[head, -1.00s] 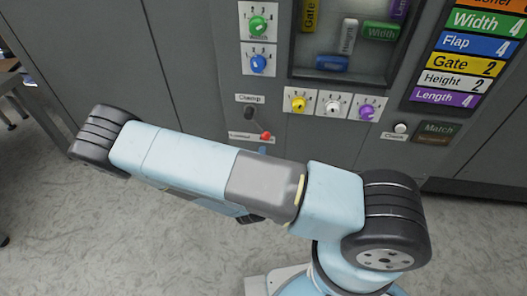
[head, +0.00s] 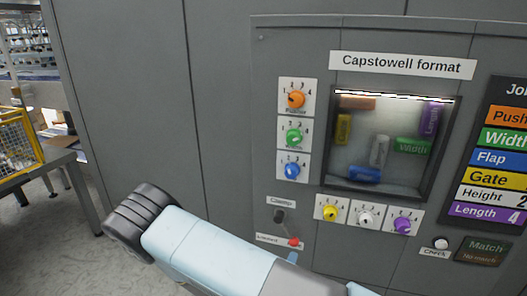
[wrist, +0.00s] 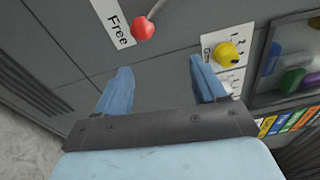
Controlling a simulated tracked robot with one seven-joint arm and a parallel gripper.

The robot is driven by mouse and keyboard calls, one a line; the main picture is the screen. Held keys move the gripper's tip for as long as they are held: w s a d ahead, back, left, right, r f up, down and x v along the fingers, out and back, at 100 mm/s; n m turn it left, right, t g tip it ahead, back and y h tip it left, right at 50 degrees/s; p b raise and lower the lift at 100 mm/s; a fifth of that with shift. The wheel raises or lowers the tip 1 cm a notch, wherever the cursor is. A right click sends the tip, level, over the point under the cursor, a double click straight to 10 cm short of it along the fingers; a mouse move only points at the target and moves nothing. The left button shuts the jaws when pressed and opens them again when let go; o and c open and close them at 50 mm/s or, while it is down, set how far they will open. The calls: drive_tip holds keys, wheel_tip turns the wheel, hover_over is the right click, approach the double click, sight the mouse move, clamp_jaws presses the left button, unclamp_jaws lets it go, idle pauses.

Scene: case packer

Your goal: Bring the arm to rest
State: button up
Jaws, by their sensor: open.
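My gripper (wrist: 162,88) shows in the wrist view with its two blue fingers apart and nothing between them. It is in front of the grey machine panel, below a red-knobbed lever (wrist: 143,28) beside a label reading "Free". The yellow dial (wrist: 227,54) is just beyond the right finger. In the head view my light blue arm (head: 205,248) crosses the lower left, in front of the machine; the gripper itself is not clearly seen there. The red lever knob also shows in the head view (head: 294,241), just above my arm.
The machine panel carries several coloured dials, such as the orange dial (head: 296,99), a window (head: 385,150) with coloured blocks and a Check button (head: 441,243). At the left stand a table (head: 62,160) and a yellow wire crate (head: 18,148). Open floor (head: 35,240) shows at lower left.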

drive_tip(key=s+d+r+m+g+h, duration=0.2)
drive_tip(key=d+r+m+g, duration=0.55)
drive_tip(key=r+m, duration=0.55)
drive_tip(key=s+d+r+m+g+h, duration=0.2)
drive_tip(key=d+r+m+g, duration=0.4)
drive_tip(key=r+m+g, duration=0.65)
drive_tip(key=s+r+m+t+y, duration=0.4)
drive_tip(key=s+r+m+y, duration=0.1)
drive_tip(key=r+m, duration=0.5)
drive_tip(key=s+r+m+t+y, duration=0.5)
drive_tip(key=s+r+m, duration=0.3)
drive_tip(key=r+m, duration=0.2)
drive_tip(key=shift+s+d+r+m+y, duration=0.3)
drive_tip(key=shift+m+y, duration=0.4)
drive_tip(key=shift+m, duration=0.45)
drive_tip(key=shift+a, duration=0.1)
